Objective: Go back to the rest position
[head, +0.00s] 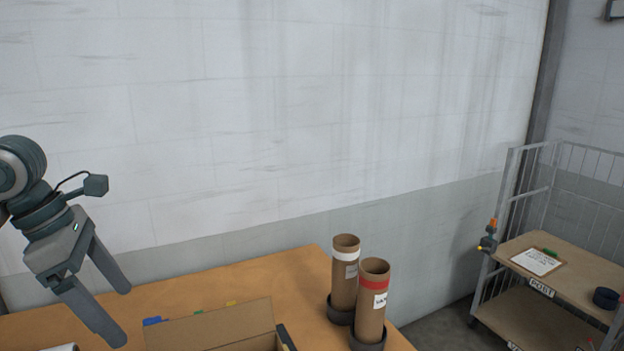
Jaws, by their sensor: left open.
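My left gripper (122,315) is at the left of the head view, pointing down and to the right above the left part of the wooden table (285,282). Its two fingers are spread apart and nothing shows between them. My right gripper is not in the head view.
A cardboard box (215,326) stands at the table's front, right of my left gripper. Two cardboard tubes, one with a white band (345,275) and one with a red band (372,305), stand upright in dark holders. A shelved cart (555,262) labelled POST is at the right.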

